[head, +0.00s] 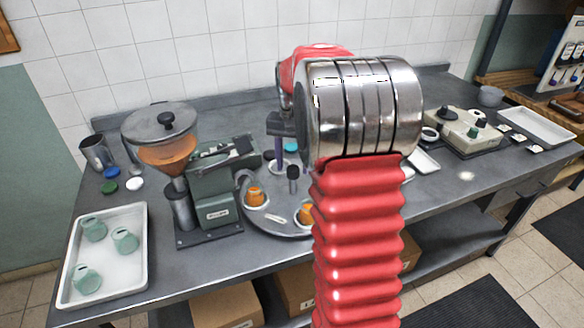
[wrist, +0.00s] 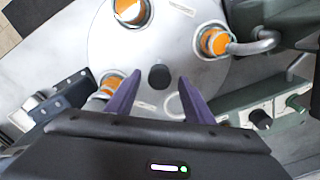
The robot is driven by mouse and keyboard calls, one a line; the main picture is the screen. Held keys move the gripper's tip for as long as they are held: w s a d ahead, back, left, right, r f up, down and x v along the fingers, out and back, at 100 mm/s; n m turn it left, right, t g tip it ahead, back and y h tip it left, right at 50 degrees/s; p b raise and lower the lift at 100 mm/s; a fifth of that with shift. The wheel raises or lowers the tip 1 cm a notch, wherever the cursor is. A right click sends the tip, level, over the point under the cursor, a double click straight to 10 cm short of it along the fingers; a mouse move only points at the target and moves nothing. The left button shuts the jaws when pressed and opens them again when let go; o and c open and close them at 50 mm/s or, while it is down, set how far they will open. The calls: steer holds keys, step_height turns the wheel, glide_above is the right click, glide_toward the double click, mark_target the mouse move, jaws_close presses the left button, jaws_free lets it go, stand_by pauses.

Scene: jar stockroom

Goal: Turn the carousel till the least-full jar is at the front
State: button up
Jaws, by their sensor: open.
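The carousel is a round grey plate (head: 272,226) on the bench, and it fills the upper middle of the wrist view (wrist: 172,50). A dark upright peg (wrist: 159,77) stands on it, also in the head view (head: 292,178). Jars with orange contents show in the wrist view at the top (wrist: 131,10), right (wrist: 214,41) and left (wrist: 108,88). Two show in the head view, at left (head: 255,196) and front (head: 305,214). I cannot compare their fill levels surely. My gripper (wrist: 159,80) is open, its purple fingers either side of the peg in the picture; contact is unclear.
A green machine (head: 212,190) with an orange-filled hopper (head: 168,150) stands left of the carousel, its curved pipe (wrist: 256,43) beside the right jar. A white tray (head: 137,250) with several green objects lies far left. A control box (head: 468,130) stands at right. My arm hides the carousel's right side.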

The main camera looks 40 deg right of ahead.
steer(key=shift+f, duration=0.9)
steer(key=c, duration=1.2)
jaws_close()
steer(key=shift+a, duration=0.1)
